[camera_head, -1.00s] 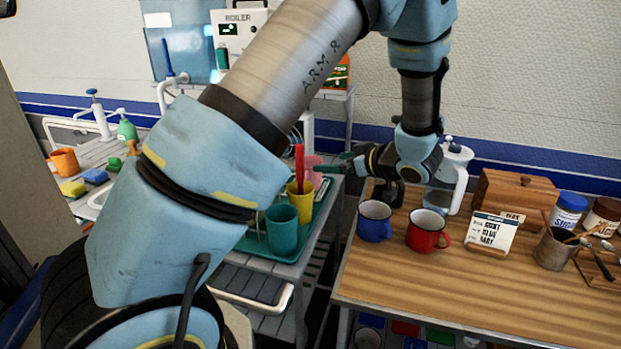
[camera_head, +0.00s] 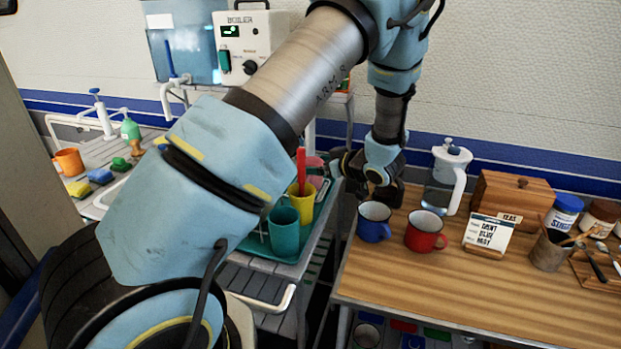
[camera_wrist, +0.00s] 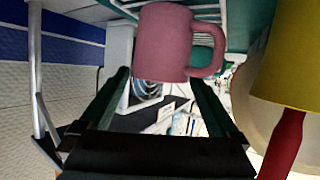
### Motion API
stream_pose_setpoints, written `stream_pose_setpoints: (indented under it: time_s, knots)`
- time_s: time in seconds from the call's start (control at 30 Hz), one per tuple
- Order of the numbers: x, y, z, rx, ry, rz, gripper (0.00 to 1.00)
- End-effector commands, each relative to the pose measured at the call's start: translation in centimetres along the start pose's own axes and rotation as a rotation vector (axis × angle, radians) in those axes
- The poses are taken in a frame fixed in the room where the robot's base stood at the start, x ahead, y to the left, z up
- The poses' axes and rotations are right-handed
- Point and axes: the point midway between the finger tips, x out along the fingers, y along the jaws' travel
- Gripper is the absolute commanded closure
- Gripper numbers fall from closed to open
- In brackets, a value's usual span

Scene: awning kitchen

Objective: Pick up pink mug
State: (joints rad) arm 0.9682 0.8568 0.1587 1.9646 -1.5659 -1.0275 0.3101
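The pink mug (camera_head: 314,163) stands on the green tray (camera_head: 283,259), behind a yellow cup (camera_head: 302,204) and partly hidden by it. In the wrist view the pink mug (camera_wrist: 163,42) is at the top centre, its handle to the right. My gripper (camera_wrist: 160,80) is open, with its two dark fingers apart and their tips near the two sides of the mug's lower end. Whether they touch it I cannot tell. In the head view my gripper (camera_head: 337,167) is just right of the mug, its tips hard to make out.
A red utensil (camera_head: 301,170) sticks up from the yellow cup. A teal cup (camera_head: 284,231) stands in front. Blue (camera_head: 373,221) and red (camera_head: 425,231) mugs and a white-lidded pitcher (camera_head: 446,181) stand on the wooden counter (camera_head: 450,296). A boiler (camera_head: 248,48) stands behind my arm.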

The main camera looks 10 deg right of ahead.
Motion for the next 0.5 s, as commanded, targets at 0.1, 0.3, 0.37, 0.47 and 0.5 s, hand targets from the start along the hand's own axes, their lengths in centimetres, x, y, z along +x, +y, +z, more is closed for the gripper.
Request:
stream_pose_setpoints:
  time_s: [0.1, 0.3, 0.37, 0.47, 0.5]
  knots:
    - [-0.03, 0.0, 0.0, 0.0, 0.0, 0.0, 0.18]
    - [-0.04, 0.0, 0.0, 0.0, 0.0, 0.0, 0.41]
    - [-0.04, 0.0, 0.0, 0.0, 0.0, 0.0, 0.47]
    - [-0.04, 0.0, -0.01, 0.0, 0.0, 0.0, 0.58]
    - [-0.04, 0.0, -0.01, 0.0, 0.0, 0.0, 0.63]
